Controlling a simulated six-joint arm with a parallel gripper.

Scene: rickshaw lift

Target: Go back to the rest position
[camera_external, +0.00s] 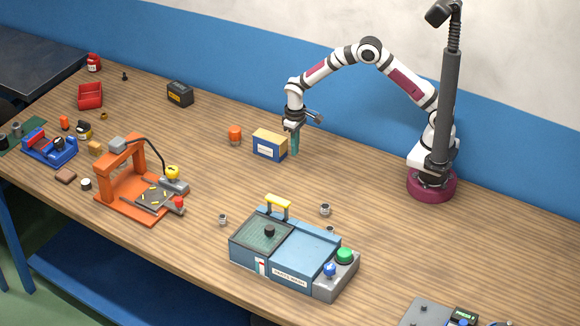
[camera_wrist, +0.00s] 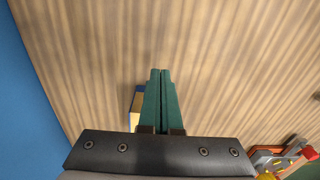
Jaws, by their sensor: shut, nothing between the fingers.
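My gripper (camera_external: 295,141) hangs pointing down above the table (camera_external: 400,245), at the end of my bent arm. Its green fingers are shut with nothing between them. In the wrist view the fingers (camera_wrist: 161,75) lie close together over bare wood. A blue and yellow box (camera_external: 269,145) stands just left of the fingers in the external view. It shows partly in the wrist view (camera_wrist: 136,110), mostly hidden behind the fingers. I cannot tell how far the fingertips are from the tabletop.
A blue machine (camera_external: 290,250) with a yellow handle and green button stands at front centre. An orange press (camera_external: 140,185) stands at left. A dark post (camera_external: 447,110) rises beside my base. The table's middle has free room.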

